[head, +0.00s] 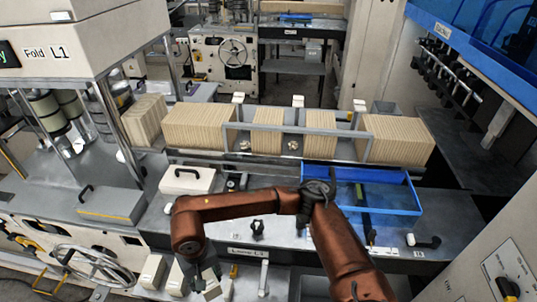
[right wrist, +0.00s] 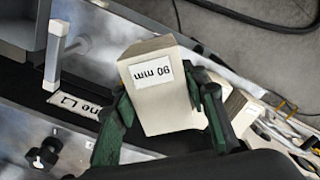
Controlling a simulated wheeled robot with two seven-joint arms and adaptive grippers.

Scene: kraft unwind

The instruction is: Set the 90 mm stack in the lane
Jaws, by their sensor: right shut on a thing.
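The 90 mm stack (right wrist: 158,88) is a pale block with a "90 mm" label on its face, in the right wrist view. My right gripper (right wrist: 165,115) has its green fingers on both sides of the block and is shut on it. In the head view this gripper (head: 203,282) is low at the front edge of the bench, with its wrist pointing down. A label ending "ne L1" (right wrist: 72,107) is on the metal edge beside the held stack. A label plate (head: 248,252) on the bench front is too small to read surely. My left gripper is out of view.
Pale blocks (head: 153,271) stand left of my right gripper. A blue tray (head: 400,198) lies right of my elbow. Behind, tan sheet stacks (head: 200,127) line a rail with a grey frame (head: 298,130). A handwheel (head: 92,262) is at the left.

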